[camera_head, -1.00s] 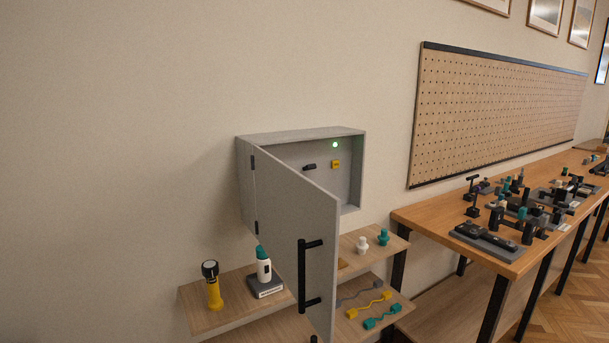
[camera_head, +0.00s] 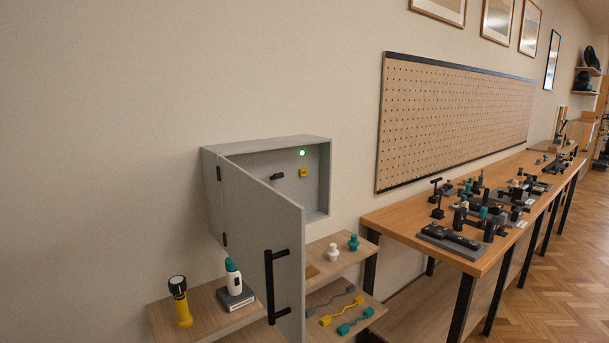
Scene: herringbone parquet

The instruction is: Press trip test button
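A grey wall cabinet (camera_head: 322,184) hangs on the wall with its door (camera_head: 262,225) swung open toward me. The door has a black bar handle (camera_head: 277,287). Inside, on the back panel, are a small yellow button block (camera_head: 303,173), a black lever switch (camera_head: 277,177) to its left, and a lit green lamp (camera_head: 302,153) above. The door hides the lower left part of the interior. Whether the yellow block is the trip test button cannot be read from here. My gripper is not in view.
Below the cabinet are shelves (camera_head: 158,314) with a yellow flashlight (camera_head: 180,301), a white bottle with teal cap (camera_head: 234,278), pegs and coloured cables. A long workbench (camera_head: 400,221) with black fixtures stands to the right under a pegboard (camera_head: 455,112). Parquet floor (camera_head: 560,290) is free at right.

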